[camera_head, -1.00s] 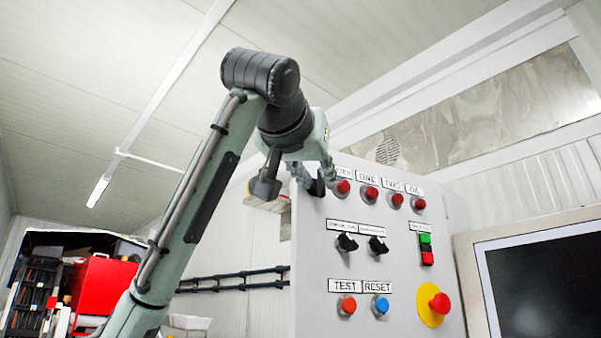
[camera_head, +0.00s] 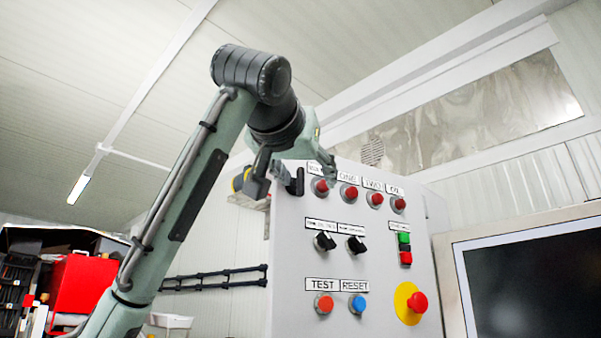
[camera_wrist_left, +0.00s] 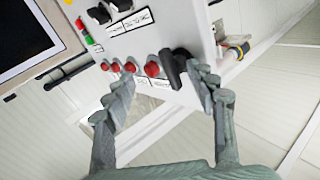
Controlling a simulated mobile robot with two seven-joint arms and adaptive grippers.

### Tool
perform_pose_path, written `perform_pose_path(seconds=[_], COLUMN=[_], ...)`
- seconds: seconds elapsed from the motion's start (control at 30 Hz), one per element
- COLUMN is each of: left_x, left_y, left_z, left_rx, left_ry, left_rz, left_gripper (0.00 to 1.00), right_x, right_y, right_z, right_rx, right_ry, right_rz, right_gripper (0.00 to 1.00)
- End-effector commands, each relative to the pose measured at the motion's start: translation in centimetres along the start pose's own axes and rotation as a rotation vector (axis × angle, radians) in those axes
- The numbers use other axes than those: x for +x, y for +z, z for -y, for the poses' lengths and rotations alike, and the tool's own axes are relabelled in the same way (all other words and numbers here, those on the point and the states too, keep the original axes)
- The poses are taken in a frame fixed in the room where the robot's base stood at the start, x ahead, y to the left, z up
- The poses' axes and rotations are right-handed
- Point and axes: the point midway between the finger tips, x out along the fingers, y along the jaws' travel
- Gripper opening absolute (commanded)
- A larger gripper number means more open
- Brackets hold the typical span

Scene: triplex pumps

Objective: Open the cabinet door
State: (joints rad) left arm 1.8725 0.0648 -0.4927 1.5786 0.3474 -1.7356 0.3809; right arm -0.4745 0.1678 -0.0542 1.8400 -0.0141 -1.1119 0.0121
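The grey cabinet (camera_head: 380,275) stands right of centre in the head view, its front panel carrying buttons and switches. No gap shows at its front. A black handle (camera_head: 296,181) sits at the panel's upper left edge; it also shows in the left wrist view (camera_wrist_left: 174,70). My left gripper (camera_head: 312,172) is at this upper left corner. In the left wrist view its fingers (camera_wrist_left: 163,81) are spread apart, with the handle between them, nearer the right finger. Whether a finger touches the handle I cannot tell. My right gripper is not in view.
Red buttons (camera_head: 349,193) and black switches (camera_head: 325,241) stick out from the panel close to the gripper. A yellow-based red stop button (camera_head: 417,302) is lower right. A monitor (camera_head: 530,280) stands right of the cabinet. A red box (camera_head: 82,285) is at the far left.

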Motion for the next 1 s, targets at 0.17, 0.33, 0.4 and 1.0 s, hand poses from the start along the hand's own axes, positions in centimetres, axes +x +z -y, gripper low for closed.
perform_pose_path(seconds=[0.17, 0.33, 0.4, 1.0], left_x=[-0.4, -2.9, -4.5, -12.4], left_y=[-0.2, -0.2, -0.2, 0.0], left_z=[-0.9, -0.7, -0.5, 0.5], left_rx=[0.009, 0.007, 0.006, -0.003], left_ry=[0.019, 0.018, 0.016, 0.0], left_rz=[-0.008, -0.01, -0.011, -0.005], left_gripper=[0.4, 0.4, 0.4, 0.4], right_x=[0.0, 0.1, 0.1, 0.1], right_y=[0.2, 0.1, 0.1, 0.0], right_z=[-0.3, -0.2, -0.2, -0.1], right_rx=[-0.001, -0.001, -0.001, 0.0], right_ry=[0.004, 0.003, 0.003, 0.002], right_rz=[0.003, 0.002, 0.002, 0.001], right_gripper=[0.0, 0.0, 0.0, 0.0])
